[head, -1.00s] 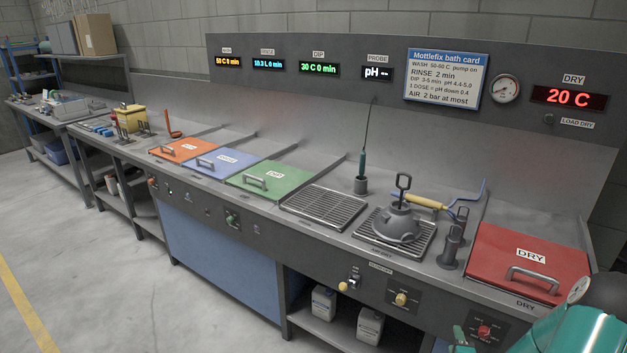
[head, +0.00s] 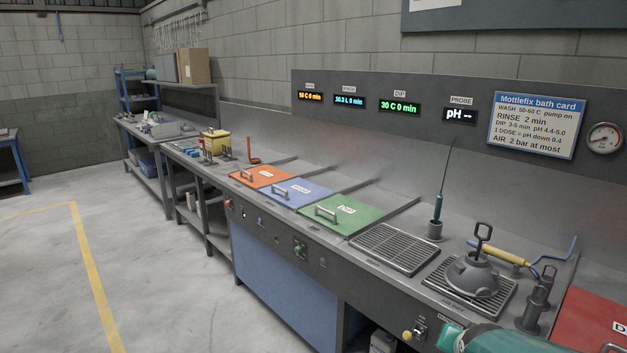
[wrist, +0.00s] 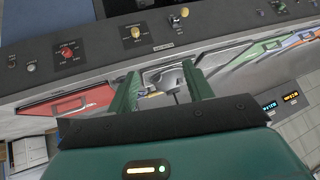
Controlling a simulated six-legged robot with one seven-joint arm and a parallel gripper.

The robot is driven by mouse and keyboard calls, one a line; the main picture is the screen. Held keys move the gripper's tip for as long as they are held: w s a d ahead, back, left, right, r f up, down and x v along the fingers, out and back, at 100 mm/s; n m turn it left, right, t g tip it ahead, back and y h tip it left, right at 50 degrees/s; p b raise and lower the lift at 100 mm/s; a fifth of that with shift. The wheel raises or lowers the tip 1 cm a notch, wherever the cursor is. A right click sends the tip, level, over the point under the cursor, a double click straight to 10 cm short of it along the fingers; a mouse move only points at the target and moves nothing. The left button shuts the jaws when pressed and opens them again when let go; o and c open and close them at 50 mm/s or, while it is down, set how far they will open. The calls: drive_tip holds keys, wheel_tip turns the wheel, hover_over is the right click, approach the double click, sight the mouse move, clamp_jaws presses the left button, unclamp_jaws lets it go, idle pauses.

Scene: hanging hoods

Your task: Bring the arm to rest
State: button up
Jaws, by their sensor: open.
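My gripper (wrist: 160,92) shows in the wrist view as two green fingers spread apart, with nothing between them. Beyond the fingers, the bench front and its top appear upside down, with the red DRY lid (wrist: 70,103) on the left. In the head view a teal part of my arm (head: 510,338) is at the bottom right edge, low in front of the bench. The fingers are not in the head view.
The bench carries orange (head: 265,175), blue (head: 300,190) and green (head: 342,213) lids, a draining grate (head: 395,248) and a grey hood-shaped piece (head: 470,275) on a second grate. The red lid (head: 595,325) is at right. Open floor (head: 150,260) lies left.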

drive_tip(key=s+a+r+n+g+y, duration=0.1)
drive_tip(key=s+a+r+n, duration=0.2)
drive_tip(key=s+a, duration=0.4)
drive_tip(key=s+a+r+n+g+y, duration=0.1)
drive_tip(key=s+a+r+n+y, duration=0.1)
drive_tip(key=s+a+r+n, duration=0.2)
drive_tip(key=s+a+r, duration=0.1)
drive_tip(key=s+a, duration=0.2)
drive_tip(key=s, duration=0.1)
drive_tip(key=shift+s+a+r, duration=0.25)
drive_tip(key=shift+s+r, duration=0.1)
drive_tip(key=shift+r, duration=0.05)
drive_tip(key=c, duration=0.3)
drive_tip(key=shift+d, duration=0.1)
